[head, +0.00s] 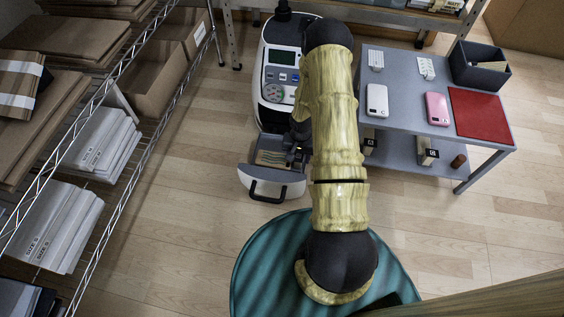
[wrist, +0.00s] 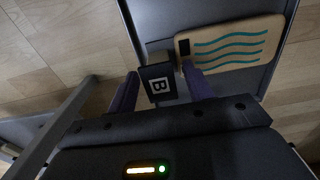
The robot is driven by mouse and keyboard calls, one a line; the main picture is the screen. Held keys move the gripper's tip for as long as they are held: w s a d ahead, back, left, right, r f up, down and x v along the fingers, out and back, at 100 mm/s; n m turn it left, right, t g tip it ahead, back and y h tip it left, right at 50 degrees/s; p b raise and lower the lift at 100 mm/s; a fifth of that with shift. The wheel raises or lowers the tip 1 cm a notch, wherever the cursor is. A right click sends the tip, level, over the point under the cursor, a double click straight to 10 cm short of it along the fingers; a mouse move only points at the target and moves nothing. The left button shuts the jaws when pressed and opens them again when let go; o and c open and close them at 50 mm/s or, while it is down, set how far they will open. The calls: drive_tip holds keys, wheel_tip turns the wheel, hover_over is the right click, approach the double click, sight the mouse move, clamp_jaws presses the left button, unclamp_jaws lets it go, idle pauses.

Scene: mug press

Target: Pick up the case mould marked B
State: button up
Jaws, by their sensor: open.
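The case mould marked B (wrist: 159,84) shows in the wrist view as a block with a black face and a white-framed letter B, turned sideways. It lies beside a cream board with teal wavy lines (wrist: 238,44) on a dark grey surface. My gripper (wrist: 159,72) is open, with one finger on each side of the mould. I cannot tell whether the fingers touch it. In the head view my gripper (head: 296,152) is over the right side of the press's pulled-out tray (head: 273,178), and my arm and gripper hide the mould there.
The press (head: 282,75) stands behind the tray. A grey table (head: 405,115) at the right holds two phones and a red mat (head: 480,117). Other labelled moulds (head: 428,153) sit on its lower shelf. A wire rack (head: 140,160) with boxes stands left. Floor between is clear.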

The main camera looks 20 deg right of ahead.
idle(0.3)
clamp_jaws()
wheel_tip(320, 180, up, 10)
drive_tip(key=p, duration=0.6)
idle(0.6)
